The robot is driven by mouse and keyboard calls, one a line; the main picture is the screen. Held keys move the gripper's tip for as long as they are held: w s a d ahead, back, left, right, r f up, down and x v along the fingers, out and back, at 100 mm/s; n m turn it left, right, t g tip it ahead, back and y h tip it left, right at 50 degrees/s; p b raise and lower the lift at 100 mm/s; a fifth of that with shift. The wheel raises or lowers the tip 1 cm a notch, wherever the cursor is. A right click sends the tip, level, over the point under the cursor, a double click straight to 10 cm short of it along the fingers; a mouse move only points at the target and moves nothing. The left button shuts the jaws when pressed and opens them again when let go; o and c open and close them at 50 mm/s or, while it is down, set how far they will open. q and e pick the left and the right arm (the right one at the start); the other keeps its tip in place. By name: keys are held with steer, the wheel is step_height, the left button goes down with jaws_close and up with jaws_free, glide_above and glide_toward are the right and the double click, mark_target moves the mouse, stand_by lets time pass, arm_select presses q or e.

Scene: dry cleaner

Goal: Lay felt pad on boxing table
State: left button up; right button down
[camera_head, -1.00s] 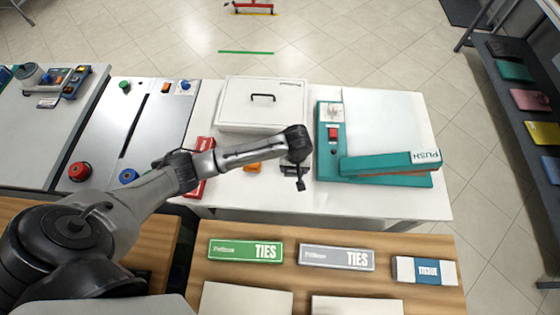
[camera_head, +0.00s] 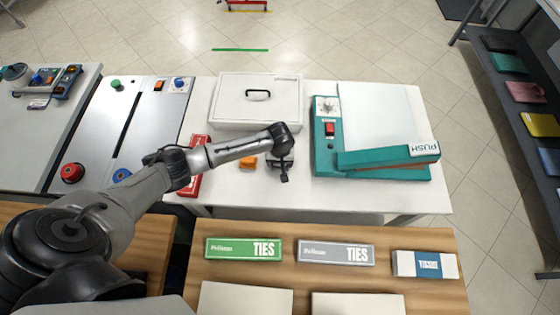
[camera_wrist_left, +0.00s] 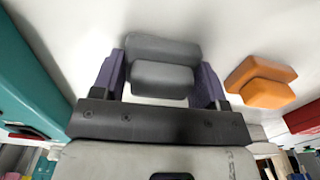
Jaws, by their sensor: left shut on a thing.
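My left gripper (camera_head: 282,172) is over the white table (camera_head: 300,190), between the orange block and the teal press. In the left wrist view its purple fingers (camera_wrist_left: 160,80) are shut on a grey two-tier block (camera_wrist_left: 163,48), which looks like the felt pad. The block is at the white surface; whether it touches cannot be told. In the head view the gripper mostly hides it. A wooden table (camera_head: 375,232) with tie boxes stands nearer me; which table is the boxing table is not marked. My right gripper is not in view.
An orange block (camera_head: 248,163) lies left of the gripper, with a red box (camera_head: 193,180) farther left. A white lidded case (camera_head: 256,110) stands behind. The teal press (camera_head: 326,150) is on the right. Green (camera_head: 243,249) and grey (camera_head: 336,253) tie boxes and a tissue pack (camera_head: 424,264) lie on the wooden table.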

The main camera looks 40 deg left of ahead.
arm_select(q)
steer(key=shift+f, duration=0.1)
steer(key=o, duration=0.9)
step_height(320, 180, up, 11)
steer(key=shift+f+p, duration=0.15)
steer(key=shift+p, duration=0.85)
steer(key=shift+r, duration=0.85)
